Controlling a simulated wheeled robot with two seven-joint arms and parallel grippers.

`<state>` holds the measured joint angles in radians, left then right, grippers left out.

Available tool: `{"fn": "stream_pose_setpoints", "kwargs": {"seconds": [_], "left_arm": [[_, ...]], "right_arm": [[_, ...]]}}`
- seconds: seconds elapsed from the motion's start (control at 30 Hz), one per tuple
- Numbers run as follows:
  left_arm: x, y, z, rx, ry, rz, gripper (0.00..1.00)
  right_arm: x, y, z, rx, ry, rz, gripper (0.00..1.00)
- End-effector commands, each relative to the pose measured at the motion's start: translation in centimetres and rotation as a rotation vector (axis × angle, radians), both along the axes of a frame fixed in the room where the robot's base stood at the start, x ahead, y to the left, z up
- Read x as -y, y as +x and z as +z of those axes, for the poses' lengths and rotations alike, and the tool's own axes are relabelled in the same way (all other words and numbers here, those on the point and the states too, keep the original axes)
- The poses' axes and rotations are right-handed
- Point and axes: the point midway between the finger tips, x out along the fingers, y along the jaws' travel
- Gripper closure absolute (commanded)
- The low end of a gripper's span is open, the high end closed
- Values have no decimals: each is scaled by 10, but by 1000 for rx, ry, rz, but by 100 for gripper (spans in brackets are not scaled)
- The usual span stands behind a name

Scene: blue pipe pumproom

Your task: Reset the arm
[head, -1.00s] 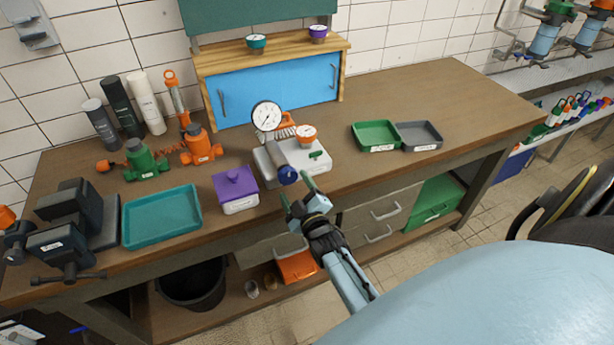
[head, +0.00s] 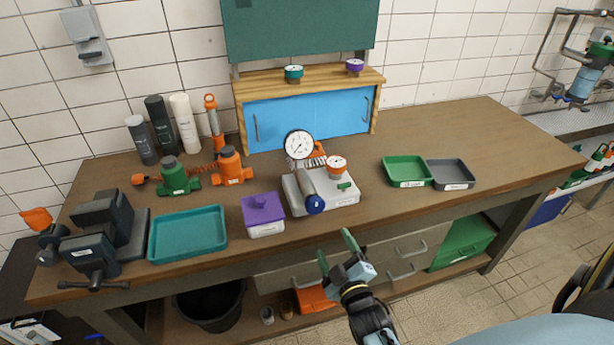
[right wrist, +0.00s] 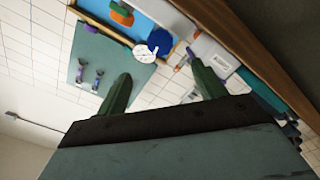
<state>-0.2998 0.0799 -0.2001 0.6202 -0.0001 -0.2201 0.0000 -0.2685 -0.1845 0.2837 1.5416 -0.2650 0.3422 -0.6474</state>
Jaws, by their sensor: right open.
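My right gripper (head: 337,255) is open and empty in the head view, in front of the workbench's front edge, below the pressure gauge device. Its two green fingers also show apart in the right wrist view (right wrist: 160,85), with nothing between them. The gauge device has a grey base (head: 335,199), a white dial (head: 299,145) and a cylinder with a blue end (head: 315,204). It stands on the bench behind the gripper, apart from it. My left gripper is not in view.
The wooden workbench (head: 450,133) holds a purple-lidded box (head: 263,214), a teal tray (head: 188,233), a dark vise (head: 100,225), green (head: 407,170) and grey (head: 451,174) trays, and a blue-doored cabinet (head: 310,110). Drawers (head: 400,252) lie below. The bench's back right is clear.

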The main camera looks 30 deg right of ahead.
Motion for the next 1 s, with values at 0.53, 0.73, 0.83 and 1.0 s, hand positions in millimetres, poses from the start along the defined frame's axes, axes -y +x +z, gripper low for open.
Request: {"fn": "stream_pose_setpoints", "kwargs": {"seconds": [0.53, 0.73, 0.83, 1.0], "left_arm": [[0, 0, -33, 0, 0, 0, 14], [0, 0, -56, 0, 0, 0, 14], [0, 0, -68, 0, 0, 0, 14], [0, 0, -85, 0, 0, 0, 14]], "right_arm": [[-52, -43, -171, -351, 287, 82, 31], [-81, -127, -298, -692, 479, 65, 31], [-87, -182, -351, -866, 548, 22, 31], [-79, -281, -418, -1135, 617, -91, 31]]}}
